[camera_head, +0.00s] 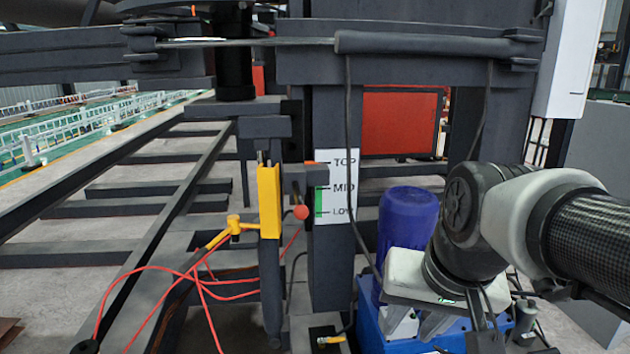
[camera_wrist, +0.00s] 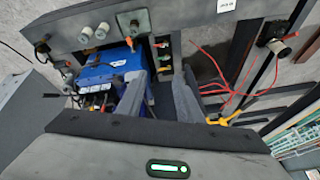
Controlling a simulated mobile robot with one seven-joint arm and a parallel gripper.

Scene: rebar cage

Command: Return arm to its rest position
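My arm (camera_head: 465,215) reaches in from the right edge in the head view, with dark joints and a pale link. It is bent, and its end hangs down in front of a blue machine. My gripper (camera_head: 415,325) points down there, with its two fingers apart. In the wrist view my gripper (camera_wrist: 158,88) shows two grey fingers with a gap between them and nothing held. The grey gripper body with a lit green bar fills the bottom of that view.
A blue motor (camera_head: 407,220) stands behind my gripper, above a blue unit (camera_head: 370,325). A post with a TOP/MID/LOW label (camera_head: 343,186), a yellow bracket (camera_head: 269,200) and red cables (camera_head: 200,285) stand left. A white box (camera_head: 572,60) hangs upper right. Grey beams cross the left floor.

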